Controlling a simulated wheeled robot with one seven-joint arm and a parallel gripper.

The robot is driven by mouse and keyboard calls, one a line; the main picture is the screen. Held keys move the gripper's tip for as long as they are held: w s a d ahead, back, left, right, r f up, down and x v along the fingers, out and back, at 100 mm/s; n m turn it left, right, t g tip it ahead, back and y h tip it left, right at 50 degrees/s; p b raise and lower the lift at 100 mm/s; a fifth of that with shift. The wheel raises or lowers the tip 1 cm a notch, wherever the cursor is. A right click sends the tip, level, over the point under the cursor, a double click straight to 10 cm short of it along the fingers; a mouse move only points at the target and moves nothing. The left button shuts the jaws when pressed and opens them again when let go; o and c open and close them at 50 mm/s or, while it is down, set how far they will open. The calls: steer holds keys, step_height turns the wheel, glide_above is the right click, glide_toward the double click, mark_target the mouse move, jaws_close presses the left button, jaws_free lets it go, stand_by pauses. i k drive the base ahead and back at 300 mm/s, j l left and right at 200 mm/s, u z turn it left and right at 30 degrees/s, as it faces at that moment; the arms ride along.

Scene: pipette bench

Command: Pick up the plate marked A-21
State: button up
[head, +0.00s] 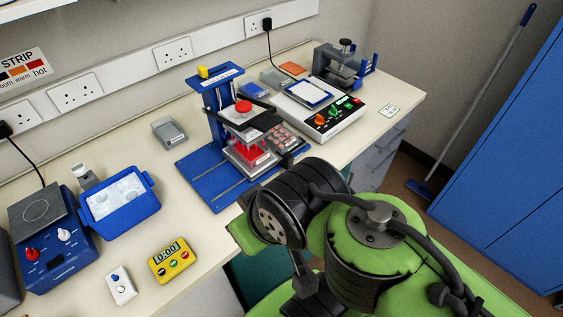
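No mark reading A-21 is legible, so I cannot tell which plate bears it. A small grey plate with reddish wells (285,136) is at the right of a blue press stand (212,172), partly behind dark parts. A pale flat plate with a blue border (310,91) lies on a white control box (318,117) further back. My green and black arm (370,245) reaches in from the lower right, its wrist near the front edge of the bench by the stand. My gripper cannot be clearly made out from the dark parts there.
A blue ice tub (120,212), a blue hotplate unit (52,245), a yellow timer (172,260) and a small white switch box (120,285) stand at the left. Bare bench lies between tub and stand.

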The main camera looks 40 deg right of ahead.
mark_target(283, 140)
steer(key=l+u, duration=0.7)
steer(key=k+l+u, duration=0.3)
steer(key=l, duration=0.15)
steer(key=i, duration=0.1)
